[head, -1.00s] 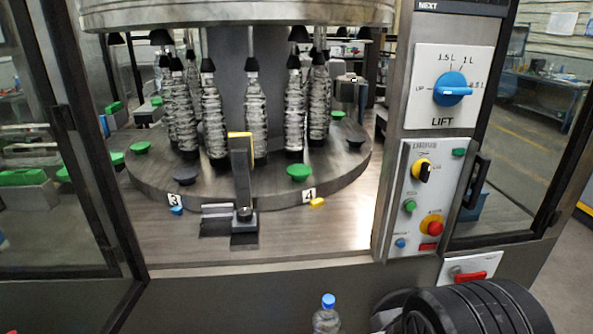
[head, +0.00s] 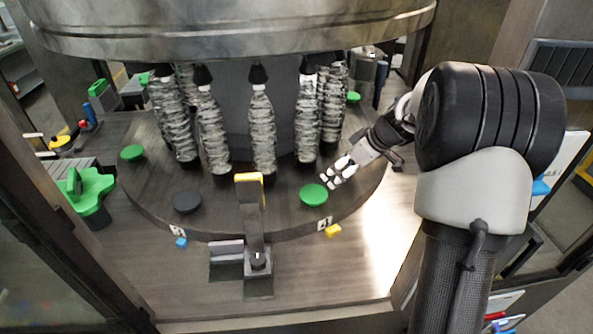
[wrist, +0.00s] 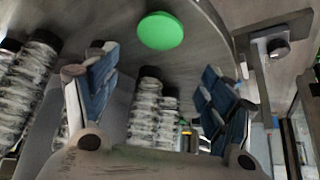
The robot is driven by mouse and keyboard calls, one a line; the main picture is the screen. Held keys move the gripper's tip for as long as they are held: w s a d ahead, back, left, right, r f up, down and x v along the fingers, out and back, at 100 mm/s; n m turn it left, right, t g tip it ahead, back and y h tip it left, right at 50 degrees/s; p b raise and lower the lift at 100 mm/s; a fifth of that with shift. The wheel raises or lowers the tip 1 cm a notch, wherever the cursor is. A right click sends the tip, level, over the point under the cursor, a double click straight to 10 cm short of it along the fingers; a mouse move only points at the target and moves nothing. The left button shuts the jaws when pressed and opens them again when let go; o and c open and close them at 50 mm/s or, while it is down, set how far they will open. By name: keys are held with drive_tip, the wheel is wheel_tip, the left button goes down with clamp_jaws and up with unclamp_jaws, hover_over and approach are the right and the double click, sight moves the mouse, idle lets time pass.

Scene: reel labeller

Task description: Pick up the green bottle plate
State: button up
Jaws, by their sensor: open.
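A green bottle plate (head: 313,195), a round disc, sits near the front edge of the round turntable, beside the number tag. My gripper (head: 337,174) is just to its right and behind it in the head view, open and empty. In the wrist view the green plate (wrist: 160,31) is above the space between my two spread fingers (wrist: 155,95), apart from them. Other green plates are on the turntable, one at the left (head: 133,153) and one at the back right (head: 353,97).
Several clear bottles (head: 263,130) hang in a ring behind the plate. A post with a yellow top (head: 250,215) stands in front, left of the plate. A dark plate (head: 188,202), a yellow piece (head: 333,230) and a blue piece (head: 181,242) lie nearby.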

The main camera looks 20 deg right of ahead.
sight(314, 193)
drive_tip(key=shift+o, duration=0.6)
drive_tip(key=shift+w+f, duration=0.25)
drive_tip(key=shift+f, duration=0.1)
drive_tip(key=shift+o, duration=1.4)
drive_tip(key=x, duration=1)
drive_tip(key=shift+a+f, duration=0.15)
drive_tip(key=shift+f, duration=0.2)
drive_tip(key=shift+x, duration=2.85)
